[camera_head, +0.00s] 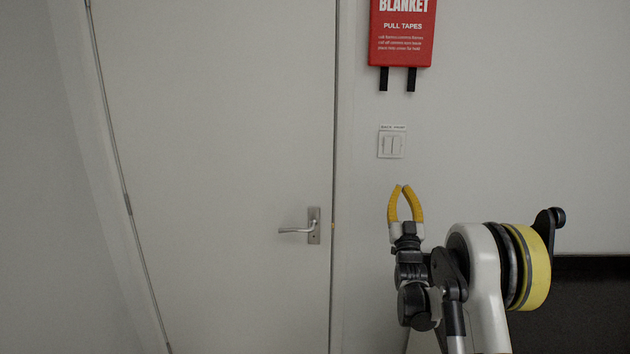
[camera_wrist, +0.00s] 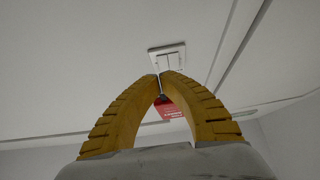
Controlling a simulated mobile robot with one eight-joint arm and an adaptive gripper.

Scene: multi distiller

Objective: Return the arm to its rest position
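My gripper (camera_head: 402,187) points upward in front of the wall, right of the door, in the head view.
A white double wall switch (camera_head: 391,145) is above my gripper in the head view; it also shows beyond the fingertips in the wrist view (camera_wrist: 167,56). A red fire blanket box (camera_head: 401,32) hangs higher. A closed white door (camera_head: 215,150) with a metal handle (camera_head: 313,226) stands left. A dark surface (camera_head: 585,305) lies lower right.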

